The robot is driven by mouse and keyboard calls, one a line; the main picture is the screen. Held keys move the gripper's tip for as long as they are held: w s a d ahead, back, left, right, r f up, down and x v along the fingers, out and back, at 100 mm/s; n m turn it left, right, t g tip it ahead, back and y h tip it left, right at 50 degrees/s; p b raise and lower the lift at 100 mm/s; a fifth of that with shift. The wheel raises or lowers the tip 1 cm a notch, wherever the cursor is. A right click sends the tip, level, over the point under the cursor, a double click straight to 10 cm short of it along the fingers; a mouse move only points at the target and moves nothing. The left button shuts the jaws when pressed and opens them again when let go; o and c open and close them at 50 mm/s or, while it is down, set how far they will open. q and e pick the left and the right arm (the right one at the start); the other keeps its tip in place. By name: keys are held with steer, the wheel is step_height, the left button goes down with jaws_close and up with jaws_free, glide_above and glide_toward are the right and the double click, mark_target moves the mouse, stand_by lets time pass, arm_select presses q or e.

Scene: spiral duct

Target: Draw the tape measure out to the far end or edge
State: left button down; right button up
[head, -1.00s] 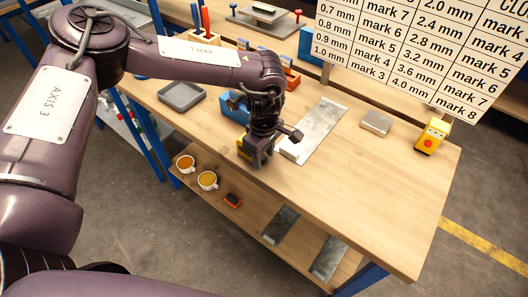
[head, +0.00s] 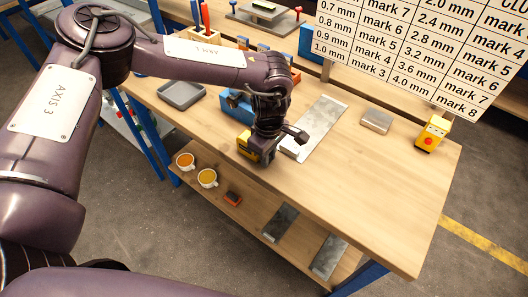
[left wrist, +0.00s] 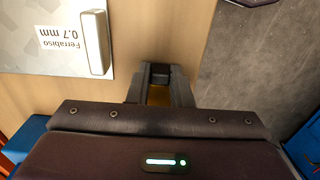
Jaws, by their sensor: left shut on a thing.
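The yellow and black tape measure (head: 245,146) is at the bench's front edge, partly hidden by my left gripper. My left gripper (head: 264,158) is low at that edge and shut on the tape measure. In the left wrist view, the fingers (left wrist: 160,74) point toward the bench edge, with a little yellow of the tape measure (left wrist: 158,94) between them. I cannot tell which part of it is gripped. A grey metal sheet (head: 322,126) lies on the bench to the right of the gripper; in the left wrist view it (left wrist: 60,75) reads "Ferrabiso 0.7 mm". My right gripper is out of view.
A grey tray (head: 181,95) and blue items (head: 238,108) are behind the gripper. A grey block (head: 377,121) and a yellow box with a red button (head: 432,134) stand right. Cups (head: 207,178) are on the lower shelf. The bench's front right is clear.

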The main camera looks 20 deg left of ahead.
mark_target(292, 179)
arm_select(q)
steer(key=s+d, duration=0.1)
steer(key=d, duration=0.1)
steer(key=d+b, duration=0.1)
steer(key=d, duration=0.2)
steer(key=s+d, duration=0.1)
steer(key=d, duration=0.1)
steer(key=shift+s+d+f+b, duration=0.1)
steer(key=shift+s+d+b, duration=0.2)
steer(key=shift+s+b, duration=0.1)
steer(key=shift+s+d, duration=0.1)
steer(key=shift+d, duration=0.25)
steer(key=shift+a, duration=0.1)
steer(key=c, duration=1.3)
jaws_free()
step_height(292, 179, up, 8)
steer(key=shift+r+b, duration=0.1)
steer(key=shift+b, duration=0.9)
